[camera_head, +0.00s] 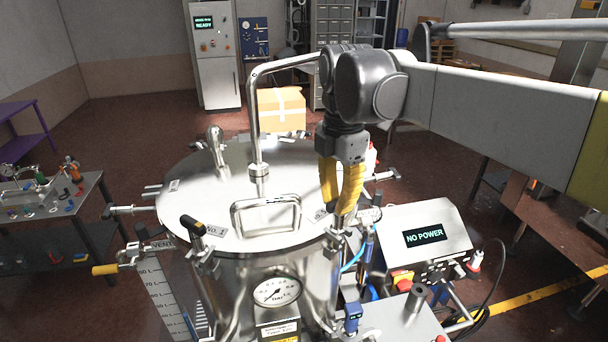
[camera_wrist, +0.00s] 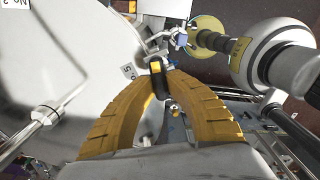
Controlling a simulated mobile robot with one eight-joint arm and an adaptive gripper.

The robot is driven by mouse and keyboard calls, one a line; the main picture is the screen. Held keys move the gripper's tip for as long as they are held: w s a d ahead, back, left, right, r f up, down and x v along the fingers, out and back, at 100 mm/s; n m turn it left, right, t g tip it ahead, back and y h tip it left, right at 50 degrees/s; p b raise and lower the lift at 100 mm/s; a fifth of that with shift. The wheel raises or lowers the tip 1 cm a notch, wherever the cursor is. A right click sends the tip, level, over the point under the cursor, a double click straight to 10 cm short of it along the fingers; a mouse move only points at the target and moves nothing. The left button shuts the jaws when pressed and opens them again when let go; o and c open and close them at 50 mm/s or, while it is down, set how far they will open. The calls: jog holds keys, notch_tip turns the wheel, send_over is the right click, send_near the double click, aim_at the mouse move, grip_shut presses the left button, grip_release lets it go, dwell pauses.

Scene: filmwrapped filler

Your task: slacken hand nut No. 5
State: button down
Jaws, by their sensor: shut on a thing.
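My gripper (camera_head: 341,208) points down at the right front rim of the round steel lid (camera_head: 190,185). In the wrist view its two yellow ribbed fingers (camera_wrist: 159,84) close around the dark handle of a hand nut (camera_wrist: 157,68). A label beside that nut (camera_wrist: 128,72) appears to read 5, partly cut off. In the head view the fingers hide most of this nut. Another hand nut (camera_head: 194,226), with a black bar handle, stands by the No. 1 label (camera_head: 214,231) at the lid's front left.
A bent steel pipe (camera_head: 254,120) rises from the lid, and a looped handle (camera_head: 266,213) stands in front. A pressure gauge (camera_head: 277,291) sits below the rim. A box reading NO POWER (camera_head: 425,236) stands right of the vessel. A carton (camera_head: 281,110) is behind.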

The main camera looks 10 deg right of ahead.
aim_at(337, 200)
dwell(0.3)
jog(key=c, duration=1.4)
grip_release()
jog(key=shift+o, duration=0.2)
notch_tip(337, 200, up, 12)
